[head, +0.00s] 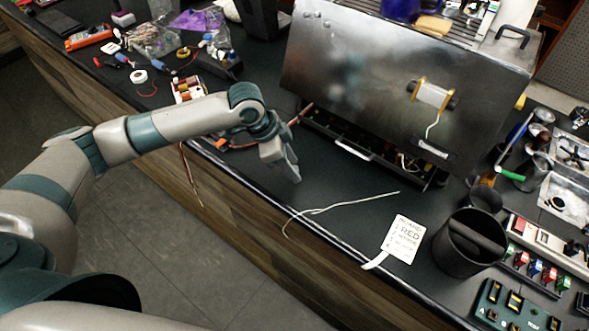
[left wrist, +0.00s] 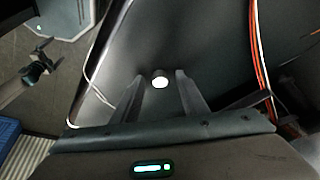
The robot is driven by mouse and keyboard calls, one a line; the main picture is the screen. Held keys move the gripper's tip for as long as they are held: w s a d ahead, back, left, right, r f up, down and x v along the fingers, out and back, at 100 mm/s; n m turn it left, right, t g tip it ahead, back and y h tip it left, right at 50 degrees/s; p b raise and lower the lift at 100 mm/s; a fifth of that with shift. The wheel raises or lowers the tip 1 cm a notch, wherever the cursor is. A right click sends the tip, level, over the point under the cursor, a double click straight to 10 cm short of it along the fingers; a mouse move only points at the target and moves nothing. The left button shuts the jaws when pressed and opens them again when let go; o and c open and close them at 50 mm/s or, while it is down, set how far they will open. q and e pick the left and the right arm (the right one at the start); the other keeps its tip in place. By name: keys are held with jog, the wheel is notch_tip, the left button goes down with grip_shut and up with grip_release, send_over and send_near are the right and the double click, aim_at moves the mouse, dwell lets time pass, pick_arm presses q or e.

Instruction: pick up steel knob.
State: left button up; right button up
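The steel knob (left wrist: 160,79) shows in the left wrist view as a small round piece with a bright pale top, on the dark counter. It lies just beyond and between the fingertips of my left gripper (left wrist: 158,84). That gripper is open with nothing between its fingers. In the head view my left gripper (head: 291,164) points down low over the counter in front of the brewer, and I cannot make out the knob there. A dark claw-like end on a grey arm, perhaps my right gripper (left wrist: 42,62), shows small at the left of the wrist view.
The steel brewer (head: 365,75) stands behind, its lower drawer (head: 350,150) partly out. The counter's front edge is close.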

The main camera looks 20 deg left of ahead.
pick_arm(q)
grip_shut()
jog(key=shift+r, duration=0.1)
jog(key=shift+w+r+b, duration=0.1)
jog(key=shift+r+b, duration=0.35)
jog(key=shift+r, duration=0.1)
notch_tip(320, 180, up, 2)
jog(key=shift+r+b, duration=0.25)
jog(key=shift+b, duration=0.4)
jog(key=s+d+r+b, duration=0.3)
jog(key=s+d+r, duration=0.4)
jog(key=s+d, duration=0.1)
jog(key=shift+s, duration=0.4)
jog(key=shift+a+r, duration=0.1)
